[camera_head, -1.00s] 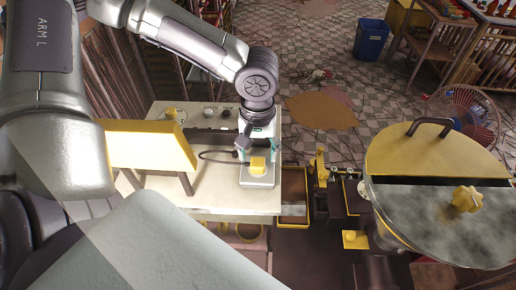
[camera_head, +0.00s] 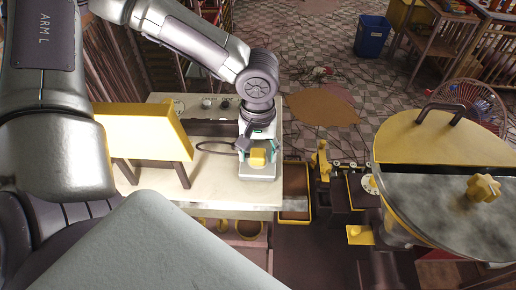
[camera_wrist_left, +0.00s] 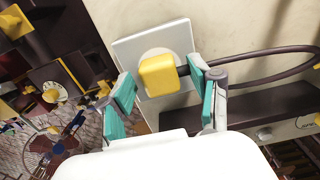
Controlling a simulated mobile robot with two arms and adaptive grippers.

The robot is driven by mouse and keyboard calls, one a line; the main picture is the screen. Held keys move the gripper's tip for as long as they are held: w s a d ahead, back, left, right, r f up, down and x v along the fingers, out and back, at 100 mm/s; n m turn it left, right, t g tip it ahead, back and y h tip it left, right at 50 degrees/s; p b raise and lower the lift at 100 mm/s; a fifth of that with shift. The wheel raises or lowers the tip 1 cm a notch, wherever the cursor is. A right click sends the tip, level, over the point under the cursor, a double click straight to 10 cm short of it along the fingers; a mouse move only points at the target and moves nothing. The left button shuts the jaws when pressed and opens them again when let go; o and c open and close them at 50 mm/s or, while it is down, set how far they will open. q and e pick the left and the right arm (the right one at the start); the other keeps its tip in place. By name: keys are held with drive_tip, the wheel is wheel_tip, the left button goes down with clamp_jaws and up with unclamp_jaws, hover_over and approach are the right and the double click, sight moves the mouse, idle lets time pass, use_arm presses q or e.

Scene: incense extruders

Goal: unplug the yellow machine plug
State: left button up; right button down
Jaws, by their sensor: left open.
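The yellow plug (camera_head: 257,157) sits on a white socket plate (camera_head: 258,173) on the cream table. In the left wrist view the yellow plug (camera_wrist_left: 158,76) stands out from the round centre of the white socket plate (camera_wrist_left: 126,50). A dark cable (camera_wrist_left: 262,82) runs from the plug to the right. My left gripper (camera_head: 258,146) is over the plug. In the left wrist view its teal-padded fingers (camera_wrist_left: 163,93) are spread, one on each side of the plug, with a gap on the left side. The right finger is close to the plug's cable end; contact cannot be told. My right gripper is out of view.
A yellow panel on dark legs (camera_head: 148,135) stands on the table, left of the plug. A dark bar unit with knobs (camera_head: 205,127) lies behind. A large round yellow-lidded machine (camera_head: 440,140) stands at the right.

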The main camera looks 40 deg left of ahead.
sight(258, 153)
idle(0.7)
use_arm(q)
clamp_jaws()
drive_tip(key=shift+r+p, duration=0.85)
drive_tip(key=shift+r, duration=0.2)
drive_tip(key=shift+r+p, duration=1.55)
drive_tip(key=shift+r, duration=0.4)
